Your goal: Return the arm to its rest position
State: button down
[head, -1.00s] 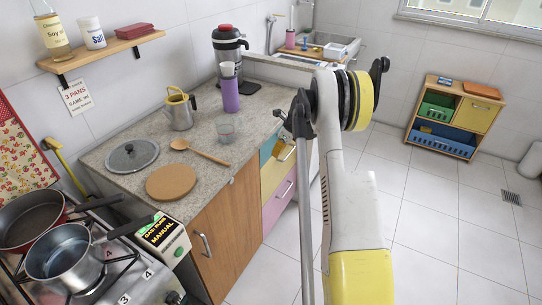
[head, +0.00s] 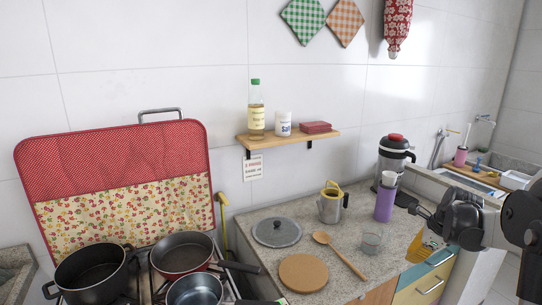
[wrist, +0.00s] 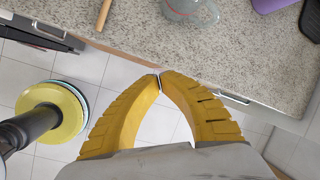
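My gripper (head: 421,247) shows at the right of the head view, by the front edge of the counter near the drawers. Its yellow fingers are partly hidden by my arm. In the wrist view the two yellow fingertips (wrist: 159,80) meet with nothing visible between them, so my gripper is shut and empty. It hangs at the counter's edge, over the floor side. My arm (head: 465,222) comes in from the right edge of the head view, folded and partly cut off.
Pots (head: 92,272) stand on the stove at left. Floor (wrist: 110,75) shows below my gripper.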

jog(key=s+a+r+n+t+h, duration=0.1)
jog(key=s+a+r+n, duration=0.5)
jog(key=a, duration=0.3)
jog(key=s+a+r+n, duration=0.5)
jog(key=s+a+n, duration=0.1)
jog(key=a, duration=0.3)
jog(key=s+a+f+n+t, duration=0.1)
jog(key=s+a+f+n, duration=0.1)
jog(key=s+a+n, duration=0.7)
jog(key=s+n, duration=0.3)
jog(key=s, duration=0.3)
jog(key=shift+a+n+t, duration=0.2)
jog(key=shift+n+t, duration=0.2)
